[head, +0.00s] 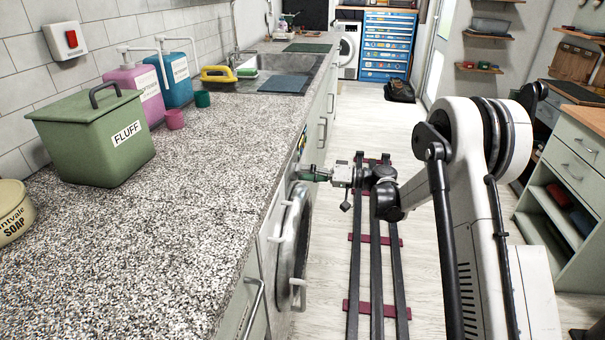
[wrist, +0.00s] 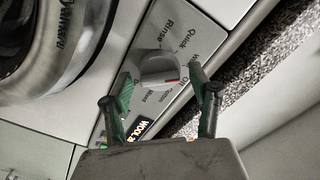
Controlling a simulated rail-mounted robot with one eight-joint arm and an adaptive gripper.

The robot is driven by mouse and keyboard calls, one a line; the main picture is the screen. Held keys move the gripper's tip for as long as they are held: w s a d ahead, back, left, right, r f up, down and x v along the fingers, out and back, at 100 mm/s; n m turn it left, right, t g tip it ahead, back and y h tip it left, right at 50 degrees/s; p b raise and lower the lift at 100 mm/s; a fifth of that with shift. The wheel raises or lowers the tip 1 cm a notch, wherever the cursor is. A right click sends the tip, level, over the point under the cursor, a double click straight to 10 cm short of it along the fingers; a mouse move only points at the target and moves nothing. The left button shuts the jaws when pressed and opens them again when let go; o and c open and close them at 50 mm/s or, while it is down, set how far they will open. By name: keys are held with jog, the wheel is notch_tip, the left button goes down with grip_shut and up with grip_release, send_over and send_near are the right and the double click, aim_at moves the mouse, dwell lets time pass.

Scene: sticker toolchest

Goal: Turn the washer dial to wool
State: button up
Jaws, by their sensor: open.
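The washer (head: 271,245) is built in under the left counter, with its round door facing the aisle. In the wrist view its white dial (wrist: 158,68) has a red mark on its right side, facing the label that reads like Off. Labels Rinse and Quick stand above it; a label at the upper right, partly behind a finger, may be Wool. A small display (wrist: 140,129) starts with WOOL. My gripper (wrist: 161,76) is open, its green fingertips on either side of the dial; I cannot tell whether they touch it. In the head view my gripper (head: 306,174) is at the washer's front panel.
The speckled counter (head: 200,215) runs above the washer, bearing a green FLUFF bin (head: 95,138) and pump bottles (head: 140,90). The washer door's handle (head: 297,295) sticks out into the aisle.

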jog(key=s+d, duration=0.1)
jog(key=d, duration=1)
jog(key=shift+s+d, duration=0.2)
jog(key=shift+s, duration=0.15)
jog(key=s+a+r+m+t+h, duration=0.15)
jog(key=s+r+m+h, duration=0.25)
jog(key=s+r+h, duration=0.65)
jog(key=s+d+f+m+t+h, duration=0.1)
jog(key=s+d+h, duration=0.4)
jog(key=s, duration=1)
jog(key=s+d+m+t+h, duration=0.15)
jog(key=s+d, duration=0.55)
jog(key=s, duration=0.8)
notch_tip(320, 180, up, 12)
jog(key=p, duration=1.2)
jog(key=shift+d+r+t+h+p, duration=0.25)
jog(key=shift+t+h+p, duration=0.05)
jog(key=shift+h, duration=0.1)
